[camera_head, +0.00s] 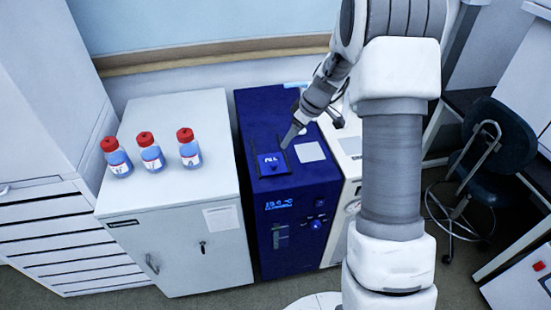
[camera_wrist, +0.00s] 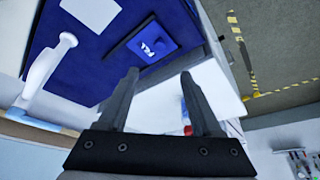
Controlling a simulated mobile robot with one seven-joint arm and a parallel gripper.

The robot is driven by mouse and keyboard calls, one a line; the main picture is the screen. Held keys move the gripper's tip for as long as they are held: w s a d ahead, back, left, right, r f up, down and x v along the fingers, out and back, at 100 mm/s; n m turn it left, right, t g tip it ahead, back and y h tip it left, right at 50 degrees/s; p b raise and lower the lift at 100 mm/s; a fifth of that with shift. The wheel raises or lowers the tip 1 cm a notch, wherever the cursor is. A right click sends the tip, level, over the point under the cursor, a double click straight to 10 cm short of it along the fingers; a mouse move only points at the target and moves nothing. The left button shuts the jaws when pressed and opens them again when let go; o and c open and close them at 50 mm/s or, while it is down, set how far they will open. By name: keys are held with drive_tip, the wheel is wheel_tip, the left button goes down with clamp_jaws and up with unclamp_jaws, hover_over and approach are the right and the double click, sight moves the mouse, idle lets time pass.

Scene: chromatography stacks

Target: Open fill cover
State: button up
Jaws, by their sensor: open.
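The blue chiller unit (camera_head: 300,190) stands on the floor, with a lit display on its front. On its top is a dark square plate with a smaller blue cover (camera_head: 272,163) bearing a white mark. The cover also shows in the wrist view (camera_wrist: 165,46), just beyond my fingertips, and it looks closed. My gripper (camera_head: 285,144) is above the chiller top, close behind and to the right of the cover. In the wrist view my gripper (camera_wrist: 160,75) is open, with nothing between its fingers. I cannot tell whether a finger touches the plate.
A white cabinet (camera_head: 168,175) stands at left with three red-capped bottles (camera_head: 152,153) on top. A white label (camera_head: 310,152) lies right of the cover. A white handle-like fitting (camera_wrist: 42,72) rises from the chiller top. A dark chair (camera_head: 492,150) stands at right.

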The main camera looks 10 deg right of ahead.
sight(274, 163)
drive_tip(key=p+x, duration=0.1)
drive_tip(key=x, duration=1.3)
drive_tip(key=shift+w+a+f, duration=0.1)
drive_tip(key=shift+w+f, duration=0.05)
drive_tip(key=shift+f, duration=0.2)
clamp_jaws()
idle(0.8)
